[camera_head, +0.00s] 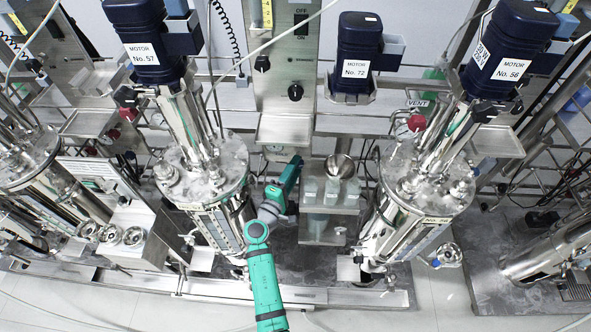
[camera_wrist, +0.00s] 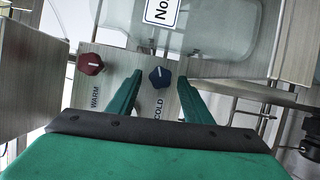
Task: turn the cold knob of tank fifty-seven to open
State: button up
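The cold knob (camera_wrist: 160,77) is dark blue with a white mark on its face. It sits on a pale panel above the word COLD. My gripper (camera_wrist: 160,79) is open, with one green finger on each side of the blue knob in the wrist view. I cannot tell whether the fingers touch it or how deep they reach. Tank fifty-seven (camera_head: 205,165) is a steel vessel left of centre in the head view, under a dark blue motor (camera_head: 145,40) labelled No. 57. In the head view the knob and my fingertips cannot be made out.
A red knob (camera_wrist: 90,63) marked WARM sits left of the blue one. A clear vessel with a sign (camera_wrist: 160,12) is above the panel. In the head view, cups on a steel stand (camera_head: 330,193) are right of my arm, and another tank (camera_head: 430,175) stands farther right.

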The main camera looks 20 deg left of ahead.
jog(key=s+a, duration=0.1)
jog(key=s, duration=0.9)
jog(key=shift+s, duration=0.4)
jog(key=shift+a+f, duration=0.1)
jog(key=shift+f, duration=0.05)
